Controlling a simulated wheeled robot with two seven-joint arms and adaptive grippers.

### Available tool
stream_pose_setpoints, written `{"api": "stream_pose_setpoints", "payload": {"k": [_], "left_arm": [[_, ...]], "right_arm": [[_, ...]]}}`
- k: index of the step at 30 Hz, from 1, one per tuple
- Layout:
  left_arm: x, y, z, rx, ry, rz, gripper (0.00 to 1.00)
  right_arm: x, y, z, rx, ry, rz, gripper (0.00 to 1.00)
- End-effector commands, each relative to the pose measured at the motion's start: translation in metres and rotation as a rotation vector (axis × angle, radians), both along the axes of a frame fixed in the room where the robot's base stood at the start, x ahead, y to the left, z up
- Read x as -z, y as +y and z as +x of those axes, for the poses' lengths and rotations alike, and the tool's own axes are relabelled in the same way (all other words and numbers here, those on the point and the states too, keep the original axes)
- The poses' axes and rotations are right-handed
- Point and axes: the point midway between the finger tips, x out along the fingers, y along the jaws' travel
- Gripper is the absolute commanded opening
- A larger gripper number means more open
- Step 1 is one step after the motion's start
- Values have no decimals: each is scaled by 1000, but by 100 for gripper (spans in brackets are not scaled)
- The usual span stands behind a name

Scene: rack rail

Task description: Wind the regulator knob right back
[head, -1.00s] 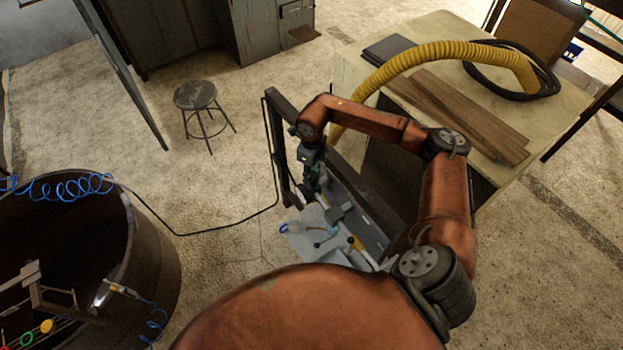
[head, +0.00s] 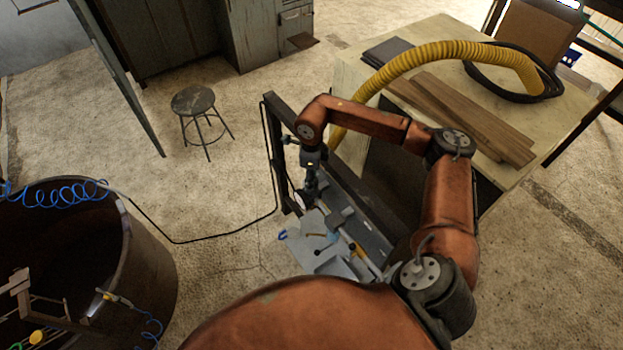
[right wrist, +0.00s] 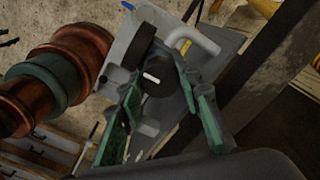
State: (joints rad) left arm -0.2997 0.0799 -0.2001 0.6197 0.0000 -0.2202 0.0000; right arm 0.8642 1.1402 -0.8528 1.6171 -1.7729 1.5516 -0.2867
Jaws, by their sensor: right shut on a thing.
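In the right wrist view the regulator knob (right wrist: 158,82), dark and round with a white mark on its face, sits between the green fingers of my right gripper (right wrist: 157,90). The fingers are closed on it from both sides. In the head view my right gripper (head: 310,178) is small and dark, beside the upright rail, and the knob cannot be made out there. A pale round face, perhaps a gauge (head: 301,199), shows just below the gripper. My left gripper is in neither view.
A dark rack frame (head: 281,150) stands close by the gripper. A grey panel (head: 330,259) with small fittings lies below. A bench (head: 360,75) carries a yellow hose (head: 440,50) and boards. A stool (head: 193,101) and a large drum (head: 150,260) stand left, with open floor between.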

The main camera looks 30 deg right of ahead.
Motion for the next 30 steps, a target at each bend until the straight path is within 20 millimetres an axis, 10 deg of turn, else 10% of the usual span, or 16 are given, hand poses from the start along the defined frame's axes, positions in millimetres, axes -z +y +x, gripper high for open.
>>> {"api": "stream_pose_setpoints", "payload": {"k": [3,4,11,22,30], "left_arm": [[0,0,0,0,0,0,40],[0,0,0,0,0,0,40],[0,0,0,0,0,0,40],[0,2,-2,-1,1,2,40],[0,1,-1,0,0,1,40]], "right_arm": [[0,-1,0,0,0,-3,8],[0,-1,0,0,0,-3,34],[0,-1,0,1,0,-1,50],[-7,0,1,1,-2,-1,50],[-56,0,2,1,-5,0,50]]}}
